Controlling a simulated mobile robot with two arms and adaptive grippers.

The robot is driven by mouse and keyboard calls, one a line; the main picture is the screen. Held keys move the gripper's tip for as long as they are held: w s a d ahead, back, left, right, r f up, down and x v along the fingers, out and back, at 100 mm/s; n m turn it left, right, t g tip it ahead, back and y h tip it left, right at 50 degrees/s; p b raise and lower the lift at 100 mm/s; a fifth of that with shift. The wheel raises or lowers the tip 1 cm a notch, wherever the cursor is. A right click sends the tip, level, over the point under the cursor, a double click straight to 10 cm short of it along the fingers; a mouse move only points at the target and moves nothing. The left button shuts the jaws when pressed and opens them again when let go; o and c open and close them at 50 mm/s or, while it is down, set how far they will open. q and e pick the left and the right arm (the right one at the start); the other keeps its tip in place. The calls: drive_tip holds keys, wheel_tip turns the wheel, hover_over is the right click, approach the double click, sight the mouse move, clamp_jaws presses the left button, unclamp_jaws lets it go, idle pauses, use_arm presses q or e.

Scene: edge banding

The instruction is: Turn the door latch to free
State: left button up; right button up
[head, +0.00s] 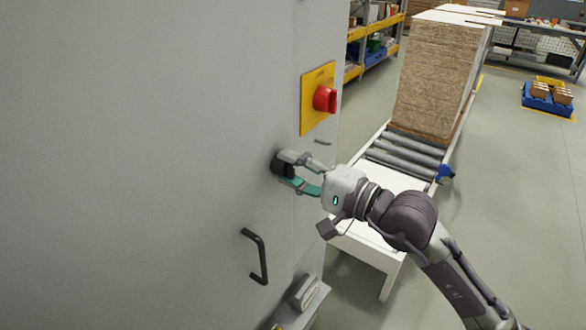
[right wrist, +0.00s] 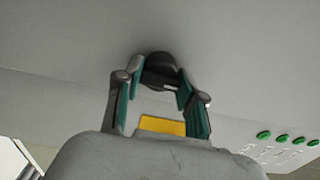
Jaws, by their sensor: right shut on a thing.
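The door latch (head: 277,165) is a small dark round knob on the large grey cabinet door (head: 150,150). My right gripper (head: 288,172) is shut on the latch, with its fingers on either side of the knob. In the right wrist view the dark latch (right wrist: 158,70) sits between the two fingertips (right wrist: 160,83), and a small white mark shows on it. The fingers partly cover the latch in the head view. My left gripper is not in view.
A black bar handle (head: 262,256) is on the door below the latch. A red rotary switch (head: 325,99) on a yellow plate (head: 307,112) is above it. A roller conveyor (head: 408,152) with stacked boards (head: 432,80) stands to the right. Open floor (head: 530,200) lies further right.

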drive_tip(key=shift+m, duration=0.3)
drive_tip(key=m+b, duration=0.1)
drive_tip(key=m, duration=0.2)
drive_tip(key=shift+f+m, duration=0.1)
drive_tip(key=shift+m, duration=1.1)
drive_tip(key=m, duration=0.2)
drive_tip(key=shift+m, duration=0.4)
drive_tip(key=m+p, duration=0.1)
drive_tip(key=m, duration=0.2)
drive_tip(key=shift+r+m+p, duration=0.2)
drive_tip(key=shift+m+p, duration=0.2)
drive_tip(key=m+p, duration=0.2)
drive_tip(key=m, duration=0.1)
drive_tip(key=shift+f+m+p, duration=0.1)
drive_tip(key=shift+m+p, duration=0.65)
drive_tip(key=shift+m, duration=0.35)
